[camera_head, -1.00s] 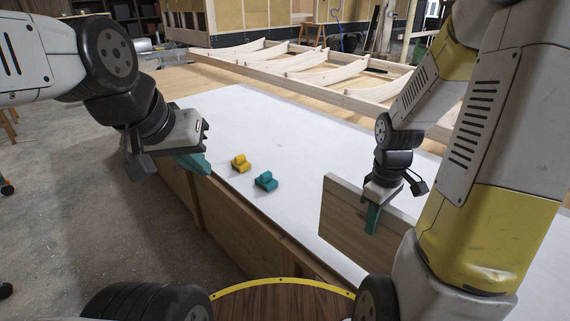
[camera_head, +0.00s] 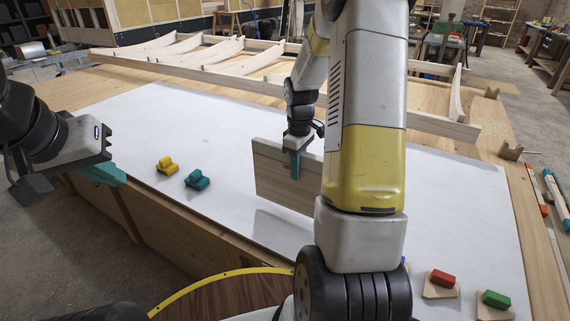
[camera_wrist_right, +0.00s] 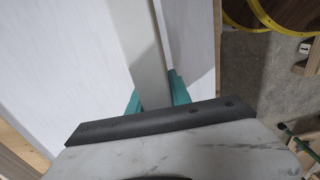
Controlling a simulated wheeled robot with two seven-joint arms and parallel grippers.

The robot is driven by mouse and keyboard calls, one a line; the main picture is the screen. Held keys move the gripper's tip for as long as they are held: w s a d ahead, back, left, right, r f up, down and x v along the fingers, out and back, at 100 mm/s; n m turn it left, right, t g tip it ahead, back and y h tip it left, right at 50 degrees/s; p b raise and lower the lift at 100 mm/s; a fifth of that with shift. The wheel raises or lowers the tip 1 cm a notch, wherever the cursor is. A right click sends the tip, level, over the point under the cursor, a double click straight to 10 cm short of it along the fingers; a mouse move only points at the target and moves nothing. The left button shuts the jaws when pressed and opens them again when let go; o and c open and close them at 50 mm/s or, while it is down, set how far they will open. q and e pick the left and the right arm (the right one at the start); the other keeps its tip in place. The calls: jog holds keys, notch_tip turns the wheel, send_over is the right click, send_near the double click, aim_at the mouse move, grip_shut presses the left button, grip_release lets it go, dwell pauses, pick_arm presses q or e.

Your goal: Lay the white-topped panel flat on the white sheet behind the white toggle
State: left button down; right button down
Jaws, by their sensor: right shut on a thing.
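The panel (camera_head: 280,188) has a wooden face and a pale top edge. It stands upright on edge, over the white sheet (camera_head: 215,125). I cannot tell whether its lower edge touches the sheet. My right gripper (camera_head: 295,165) is shut on its top edge. In the right wrist view the panel (camera_wrist_right: 145,45) runs as a pale strip between the teal fingers of the right gripper (camera_wrist_right: 156,95). My left gripper (camera_head: 103,173) hangs at the left, beyond the sheet's near edge; its jaw gap is unclear. No white toggle shows; my right arm hides part of the sheet.
A yellow toggle (camera_head: 167,166) and a teal toggle (camera_head: 197,180) sit left of the panel. A red toggle (camera_head: 442,279) and a green toggle (camera_head: 495,300) sit at the lower right. A timber frame (camera_head: 220,60) lies at the back.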

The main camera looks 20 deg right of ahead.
aim_at(297, 183)
jog(key=shift+w+d+f, duration=0.1)
jog(key=shift+w+f, duration=0.25)
jog(key=shift+f, duration=0.55)
jog(key=shift+w+f, duration=0.3)
jog(key=shift+f, duration=0.55)
jog(key=c, duration=1.2)
grip_release()
jog(key=shift+s+f, duration=0.1)
jog(key=shift+f, duration=0.05)
